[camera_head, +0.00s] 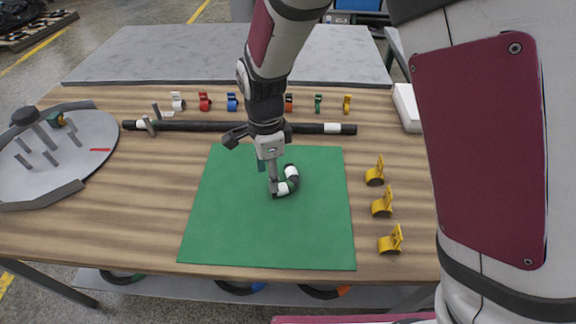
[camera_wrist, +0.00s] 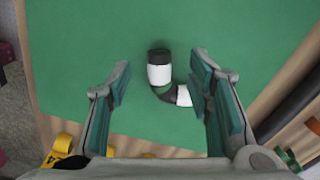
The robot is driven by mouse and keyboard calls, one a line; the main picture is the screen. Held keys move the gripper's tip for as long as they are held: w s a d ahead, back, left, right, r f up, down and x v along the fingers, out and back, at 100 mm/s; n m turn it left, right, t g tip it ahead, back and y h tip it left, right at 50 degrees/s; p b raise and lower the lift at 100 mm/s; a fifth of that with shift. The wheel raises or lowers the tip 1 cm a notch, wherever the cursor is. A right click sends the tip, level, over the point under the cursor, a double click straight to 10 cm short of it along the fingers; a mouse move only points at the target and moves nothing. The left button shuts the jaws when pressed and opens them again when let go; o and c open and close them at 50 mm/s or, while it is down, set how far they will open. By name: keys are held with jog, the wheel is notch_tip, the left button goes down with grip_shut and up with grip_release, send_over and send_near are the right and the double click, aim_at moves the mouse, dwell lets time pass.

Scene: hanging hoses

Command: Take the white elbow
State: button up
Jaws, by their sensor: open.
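The white elbow (camera_head: 293,172), a short curved dark fitting with white bands near its ends, lies on the green mat (camera_head: 230,225). In the wrist view the elbow (camera_wrist: 159,75) shows between and beyond my fingers, with its other white end partly hidden by the right finger. My gripper (camera_head: 273,188) points down over the mat, just left of the elbow in the head view, and hides part of it. In the wrist view my gripper (camera_wrist: 161,72) is open, its two green-padded fingers wide apart with nothing held. I cannot tell whether a finger touches the elbow.
A long dark bar (camera_head: 200,126) with white bands lies behind the mat. Several coloured clips stand in a row behind it. Yellow clips (camera_head: 382,205) stand right of the mat. A round grey tray (camera_head: 85,150) with pegs is at left. The front mat is clear.

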aim_at(285, 181)
jog(key=f, duration=0.5)
jog(key=shift+d+f, duration=0.2)
jog(key=shift+f, duration=0.1)
grip_shut()
